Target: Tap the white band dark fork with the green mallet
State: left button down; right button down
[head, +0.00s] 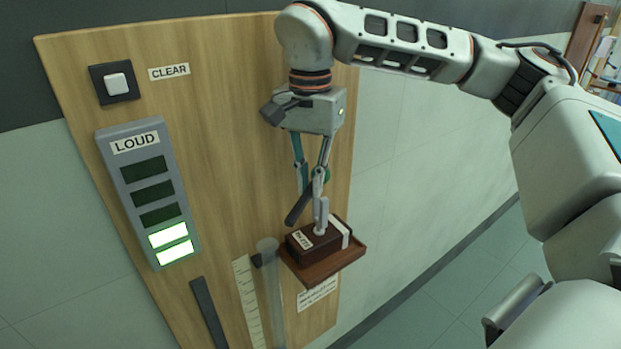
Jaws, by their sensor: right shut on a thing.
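My right gripper (311,180) points down in front of the wooden panel and is shut on the green mallet. A bit of green of the mallet (326,174) shows beside the fingertips, and a dark bar that looks like its handle slants down to the left. The fingers hide much of the mallet. I cannot tell whether the mallet touches the fork. My left gripper is not in view.
The box rests on a small brown shelf (335,270) on the panel (230,120). A clear tube (272,300) and a scale strip (246,295) are left of it. The LOUD meter (150,190) has its bottom two bars lit. A CLEAR switch (116,84) is at upper left.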

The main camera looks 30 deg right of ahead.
notch_tip(320, 180, down, 3)
jog(key=shift+b, duration=0.3)
jog(key=shift+r+p, duration=0.3)
jog(key=shift+r, duration=3.3)
jog(key=shift+s+f, duration=0.1)
jog(key=shift+s, duration=0.05)
